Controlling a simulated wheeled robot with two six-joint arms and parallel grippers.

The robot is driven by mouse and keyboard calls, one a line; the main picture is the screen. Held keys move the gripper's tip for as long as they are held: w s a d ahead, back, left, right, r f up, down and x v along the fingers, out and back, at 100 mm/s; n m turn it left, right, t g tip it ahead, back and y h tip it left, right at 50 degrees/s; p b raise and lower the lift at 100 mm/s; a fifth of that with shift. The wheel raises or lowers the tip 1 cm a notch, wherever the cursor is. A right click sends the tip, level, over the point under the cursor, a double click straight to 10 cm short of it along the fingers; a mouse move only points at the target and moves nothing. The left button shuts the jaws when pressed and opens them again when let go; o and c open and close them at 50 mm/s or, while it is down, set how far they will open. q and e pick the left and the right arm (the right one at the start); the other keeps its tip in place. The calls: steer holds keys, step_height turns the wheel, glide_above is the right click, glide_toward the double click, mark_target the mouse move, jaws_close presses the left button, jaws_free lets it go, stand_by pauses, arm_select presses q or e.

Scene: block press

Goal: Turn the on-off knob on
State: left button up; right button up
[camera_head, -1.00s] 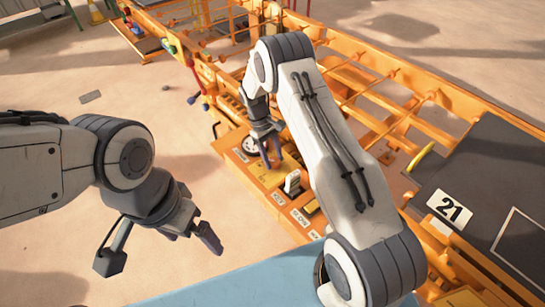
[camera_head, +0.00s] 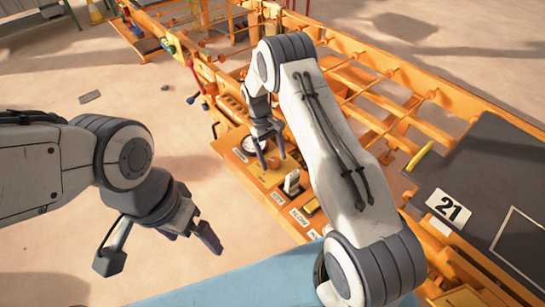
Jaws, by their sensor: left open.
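The orange control panel (camera_head: 235,160) stands below the centre of the head view. A small orange-red knob (camera_head: 274,162) sits on its yellow plate and is partly hidden by my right gripper. My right gripper (camera_head: 271,154) points down over this knob, with its two fingers apart on either side of it. I cannot tell whether the fingers touch the knob. My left gripper (camera_head: 190,240) is open and empty over the floor, left of the panel and well away from it. The knob's labelling is too small to read.
Labels line the panel's front edge. Orange rails extend behind, with coloured levers at the left.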

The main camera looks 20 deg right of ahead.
steer(key=v, duration=1)
steer(key=shift+r, duration=0.2)
steer(key=shift+w+a, duration=0.1)
